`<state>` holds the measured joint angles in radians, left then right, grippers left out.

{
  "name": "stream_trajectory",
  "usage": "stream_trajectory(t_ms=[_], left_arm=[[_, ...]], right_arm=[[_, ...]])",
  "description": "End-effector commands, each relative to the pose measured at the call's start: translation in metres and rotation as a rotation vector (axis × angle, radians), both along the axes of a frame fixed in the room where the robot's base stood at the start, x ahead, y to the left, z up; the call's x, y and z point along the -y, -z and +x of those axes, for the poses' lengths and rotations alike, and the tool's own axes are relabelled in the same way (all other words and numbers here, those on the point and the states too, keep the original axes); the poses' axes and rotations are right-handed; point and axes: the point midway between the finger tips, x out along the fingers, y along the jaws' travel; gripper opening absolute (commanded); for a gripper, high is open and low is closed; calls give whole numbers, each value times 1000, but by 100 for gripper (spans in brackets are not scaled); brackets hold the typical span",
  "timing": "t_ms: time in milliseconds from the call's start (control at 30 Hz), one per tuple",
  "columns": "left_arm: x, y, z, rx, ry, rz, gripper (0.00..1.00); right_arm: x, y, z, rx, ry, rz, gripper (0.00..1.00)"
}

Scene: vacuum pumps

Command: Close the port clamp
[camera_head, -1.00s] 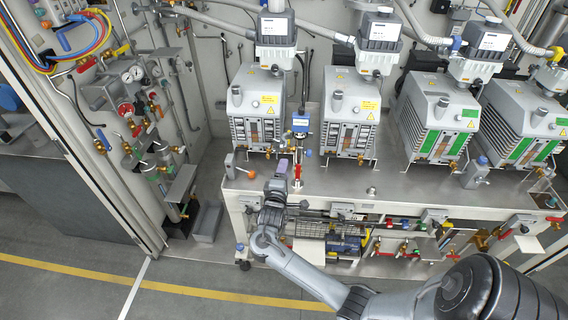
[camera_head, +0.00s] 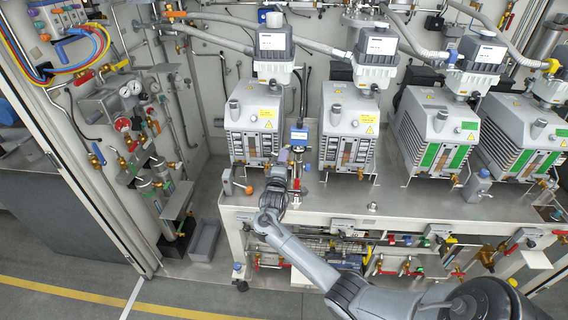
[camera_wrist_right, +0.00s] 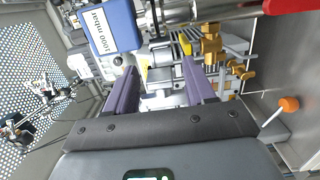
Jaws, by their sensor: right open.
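My right gripper (camera_head: 283,158) reaches over the front of the metal bench, beside a small blue gauge (camera_head: 299,136) that stands between two pumps. In the right wrist view my gripper (camera_wrist_right: 160,68) shows two purple fingers held apart, with nothing visibly gripped between them. There the gauge (camera_wrist_right: 110,24), labelled 1000 mbar, is at the upper left, close to the left finger. A shiny metal pipe (camera_wrist_right: 215,10) runs across the top to a red handle (camera_wrist_right: 288,5). I cannot make out for certain which part is the port clamp or whether it is open.
Grey pumps (camera_head: 252,115) and (camera_head: 347,125) stand behind my gripper, with more to the right. An orange-tipped lever (camera_head: 248,190) is on the bench at left; its knob shows in the wrist view (camera_wrist_right: 290,103). Brass fittings (camera_wrist_right: 211,44) lie beyond the right finger.

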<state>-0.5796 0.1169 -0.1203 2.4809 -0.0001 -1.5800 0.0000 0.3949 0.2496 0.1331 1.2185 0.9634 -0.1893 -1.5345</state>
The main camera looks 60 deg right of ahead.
Motion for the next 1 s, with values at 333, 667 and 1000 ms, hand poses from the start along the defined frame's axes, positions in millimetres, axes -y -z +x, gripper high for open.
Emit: stream_trajectory(t_ms=[333, 667, 1000], left_arm=[[-2, 1, 0, -1, 6, 10, 43], [-2, 1, 0, -1, 4, 7, 43], [1, 1, 0, -2, -4, -4, 43]], right_arm=[[5, 0, 2, 0, 0, 0, 54], [5, 0, 2, 0, 0, 0, 11], [4, 0, 2, 0, -2, 0, 0]])
